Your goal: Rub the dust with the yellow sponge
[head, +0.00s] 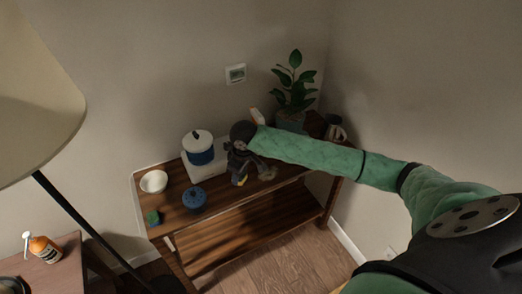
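My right gripper (240,172) is over the front middle of the wooden console table (228,204), pointing down. A small yellow patch, which looks like the yellow sponge (241,181), shows between its dark fingertips, at or just above the tabletop. The fingers hide most of it. A small greyish-tan patch (267,174) lies just right of the gripper; it may be the dust, but it is too small to tell. My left gripper is not in view.
A blue-and-white pot (198,148), a white bowl (153,181), a blue lidded pot (194,199) and a small green block (152,217) stand left of the gripper. A potted plant (293,92) and mugs (335,129) stand right. A lamp (35,85) and an orange bottle (45,249) are far left.

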